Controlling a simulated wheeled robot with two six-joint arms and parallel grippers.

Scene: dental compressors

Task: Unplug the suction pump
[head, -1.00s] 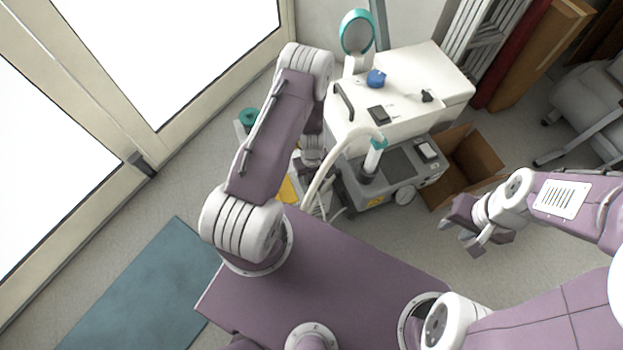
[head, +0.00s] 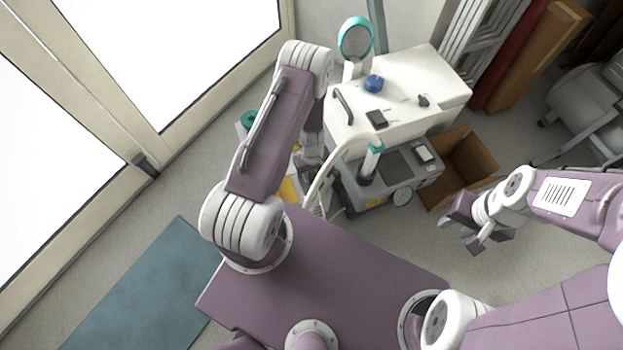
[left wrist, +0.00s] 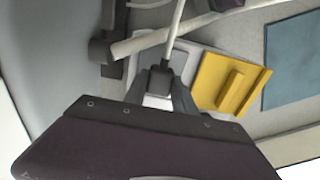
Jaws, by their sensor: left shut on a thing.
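The suction pump (head: 402,186) appears to be the low grey unit with a teal-topped cylinder and a pale hose, at the foot of the white cabinet in the head view. In the left wrist view my left gripper (left wrist: 162,80) is shut on a dark plug (left wrist: 160,74). A pale cord (left wrist: 174,28) runs up from the plug. A small white surface shows just below the plug between the fingers; I cannot tell whether the plug sits in a socket. In the head view my left arm hides the left gripper. My right gripper (head: 467,238) is open and empty, over bare floor.
The white cabinet (head: 425,75) stands behind the pump, with a cardboard box (head: 466,165) at its right. A yellow panel (left wrist: 226,84) lies right of the plug. A blue-green mat (head: 140,290) lies at the left. Floor right of my base is clear.

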